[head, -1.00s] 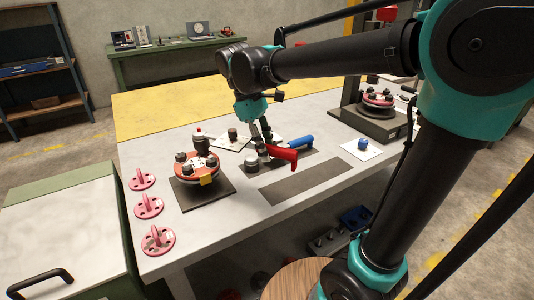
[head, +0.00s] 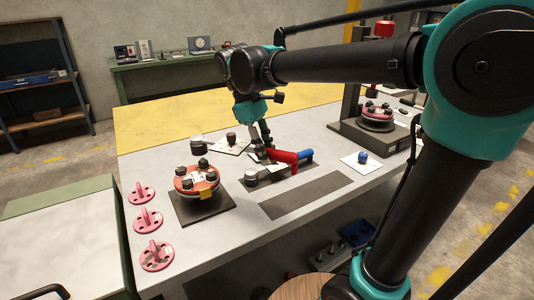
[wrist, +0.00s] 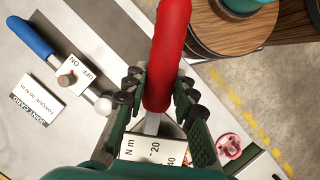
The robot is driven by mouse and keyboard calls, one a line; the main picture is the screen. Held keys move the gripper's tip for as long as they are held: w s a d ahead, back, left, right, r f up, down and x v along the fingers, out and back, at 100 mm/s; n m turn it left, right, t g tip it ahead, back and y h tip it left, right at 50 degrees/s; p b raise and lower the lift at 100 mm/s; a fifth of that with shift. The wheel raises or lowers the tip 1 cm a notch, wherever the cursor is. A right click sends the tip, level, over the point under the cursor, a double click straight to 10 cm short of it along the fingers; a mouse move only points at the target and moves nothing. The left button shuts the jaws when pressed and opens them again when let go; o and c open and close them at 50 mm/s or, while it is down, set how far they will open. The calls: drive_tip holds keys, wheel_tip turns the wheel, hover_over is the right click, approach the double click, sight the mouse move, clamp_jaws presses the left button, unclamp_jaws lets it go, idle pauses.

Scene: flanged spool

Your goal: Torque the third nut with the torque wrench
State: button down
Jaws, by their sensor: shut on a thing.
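The torque wrench has a red handle (head: 284,157), and my gripper (head: 266,143) is shut on it above the bench. In the wrist view the red handle (wrist: 166,60) runs between the two fingers, with a white scale plate (wrist: 153,148) marked N m, 20 and 40 below it. The red flanged spool (head: 197,180) stands on a dark square mat (head: 203,208), left of my gripper and apart from it. Several dark nuts or studs sit on its top. I cannot tell which is the third nut or see the wrench's working end clearly.
A blue-handled tool (head: 304,155) lies behind the wrench; its blue handle also shows in the wrist view (wrist: 30,36). Several pink flanged parts (head: 148,219) line the bench's left edge. A press stand (head: 368,130) is at right.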

drive_tip(key=w+a+f+n+t, duration=0.1)
drive_tip(key=w+a+n, duration=0.3)
drive_tip(key=w+n, duration=0.4)
drive_tip(key=shift+w+a+t, duration=0.4)
drive_tip(key=shift+w+t, duration=0.4)
drive_tip(key=shift+w, duration=1.25)
drive_tip(key=shift+f, duration=0.2)
drive_tip(key=shift+f, duration=2.25)
drive_tip(key=shift+s, duration=0.1)
drive_tip(key=shift+s+d+m+g, duration=0.2)
drive_tip(key=shift+s+m, duration=0.4)
drive_tip(key=shift+s, duration=0.6)
drive_tip(key=shift+s+d+m+g, duration=0.1)
drive_tip(key=shift+s+d+m, duration=0.15)
drive_tip(key=shift+s+m, duration=0.65)
drive_tip(key=shift+s+n, duration=0.25)
drive_tip(key=shift+n, duration=0.05)
